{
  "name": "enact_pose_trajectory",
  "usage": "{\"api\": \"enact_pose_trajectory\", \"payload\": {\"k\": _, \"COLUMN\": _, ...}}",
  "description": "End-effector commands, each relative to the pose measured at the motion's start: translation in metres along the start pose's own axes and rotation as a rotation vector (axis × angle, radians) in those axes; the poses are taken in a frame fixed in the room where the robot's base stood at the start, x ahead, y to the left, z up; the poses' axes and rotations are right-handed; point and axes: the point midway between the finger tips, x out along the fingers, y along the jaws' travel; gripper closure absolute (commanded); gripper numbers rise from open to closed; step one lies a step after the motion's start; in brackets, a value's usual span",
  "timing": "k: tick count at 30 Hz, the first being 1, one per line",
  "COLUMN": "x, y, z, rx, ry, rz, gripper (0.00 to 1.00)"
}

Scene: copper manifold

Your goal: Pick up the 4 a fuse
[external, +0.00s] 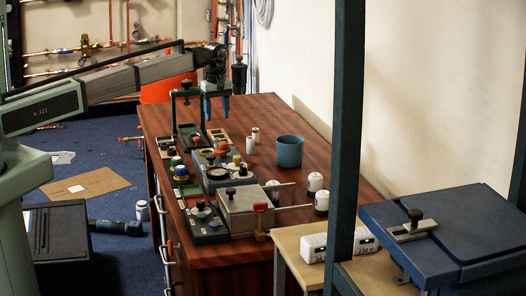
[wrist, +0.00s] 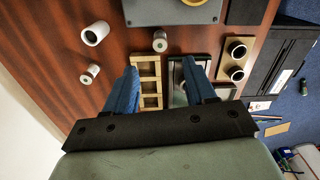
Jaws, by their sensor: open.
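Several small pale cylinders that look like fuses stand on the brown table; I cannot read their ratings, so I cannot tell which is the 4 A fuse. In the wrist view one white cylinder (wrist: 95,33) is at upper left, a second one (wrist: 160,41) lies ahead of the gap between the fingers, and a third (wrist: 90,74) is left of the left finger. In the external view two small white cylinders (external: 249,146) (external: 255,135) stand left of the blue mug. My gripper (external: 217,117) is open and empty above the far part of the table, its blue fingers (wrist: 160,66) pointing down.
A wooden slotted rack (wrist: 149,84) lies below the fingers, beside a dark-framed tray and a holder with two round sockets (wrist: 237,60). The blue mug (external: 289,151), several knobbed boxes and white-and-black jars (external: 315,183) crowd the table. Bare wood (wrist: 45,85) shows on the left.

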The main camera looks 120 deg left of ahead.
Motion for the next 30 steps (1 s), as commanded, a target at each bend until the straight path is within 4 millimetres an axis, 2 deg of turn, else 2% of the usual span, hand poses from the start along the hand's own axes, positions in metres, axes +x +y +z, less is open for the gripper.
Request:
{"api": "enact_pose_trajectory", "payload": {"k": 3, "x": 0.023, "y": -0.001, "z": 0.0, "rx": 0.001, "ry": 0.0, "rz": -0.002, "gripper": 0.45}}
{"api": "enact_pose_trajectory", "payload": {"k": 9, "x": 0.05, "y": 0.0, "z": 0.0, "rx": 0.002, "ry": 0.0, "rz": -0.001, "gripper": 0.45}}
{"api": "enact_pose_trajectory", "payload": {"k": 20, "x": 0.067, "y": 0.0, "z": 0.0, "rx": 0.002, "ry": 0.001, "rz": 0.001, "gripper": 0.45}}
{"api": "enact_pose_trajectory", "payload": {"k": 30, "x": 0.107, "y": 0.0, "z": 0.0, "rx": 0.003, "ry": 0.001, "rz": -0.001, "gripper": 0.45}}
